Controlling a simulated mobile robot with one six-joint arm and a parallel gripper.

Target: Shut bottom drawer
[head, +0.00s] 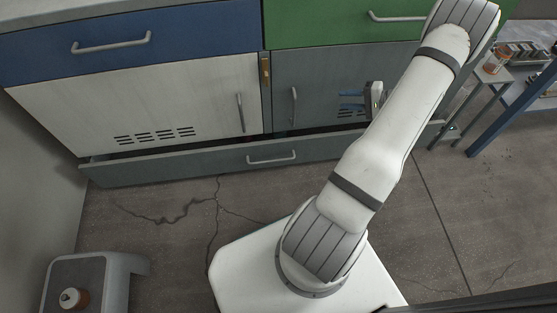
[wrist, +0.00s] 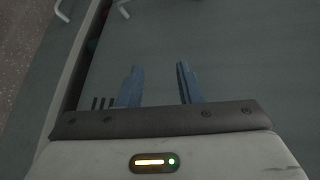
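The bottom drawer (head: 215,161) is a long grey drawer under the cabinet, pulled partly out, with a dark gap behind its front. Its bar handle (head: 272,159) is at the middle of the front. In the wrist view the drawer front (wrist: 78,70) runs along the left, with the handle (wrist: 62,10) at the top left. My gripper (head: 346,101) is above the right part of the drawer, in front of the grey cabinet door. In the wrist view its blue fingers (wrist: 159,68) are apart, with nothing between them. It does not appear to touch the drawer.
Above are a white door (head: 150,100), a grey door (head: 310,80), a blue drawer (head: 190,35) and a green drawer (head: 330,25), all closed. A grey stool (head: 120,262) stands front left. A table with a blue leg (head: 500,118) is right. Floor before the drawer is clear at left.

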